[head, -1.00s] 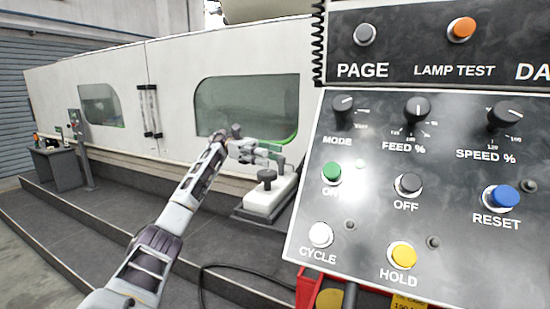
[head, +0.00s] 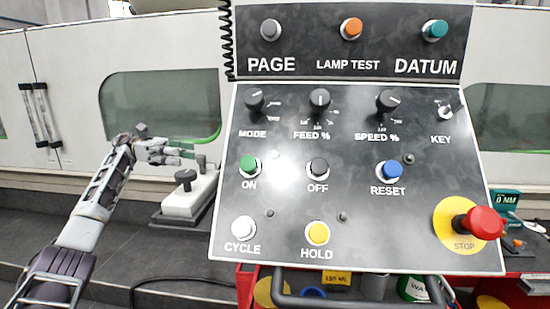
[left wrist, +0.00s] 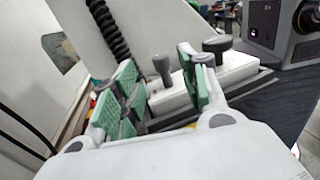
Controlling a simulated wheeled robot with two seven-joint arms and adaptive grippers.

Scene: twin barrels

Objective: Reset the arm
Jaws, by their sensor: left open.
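My left arm comes in from the left in the head view. Its gripper (head: 188,151) is in front of the white machine, left of the tilted black control panel (head: 290,205) and apart from it. The gripper is open, with green finger pads and nothing between them. In the left wrist view the two fingers (left wrist: 158,65) are spread apart. The panel carries a blue RESET button (head: 392,171) right of centre, well away from the gripper. My right gripper is not in view.
A white block with black knobs (head: 190,200) stands below and beyond the left gripper. A red STOP button (head: 484,223) sits at the panel's lower right. A coiled black cord (head: 227,45) hangs at the panel's left edge. A red cart (head: 515,293) stands under the panel.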

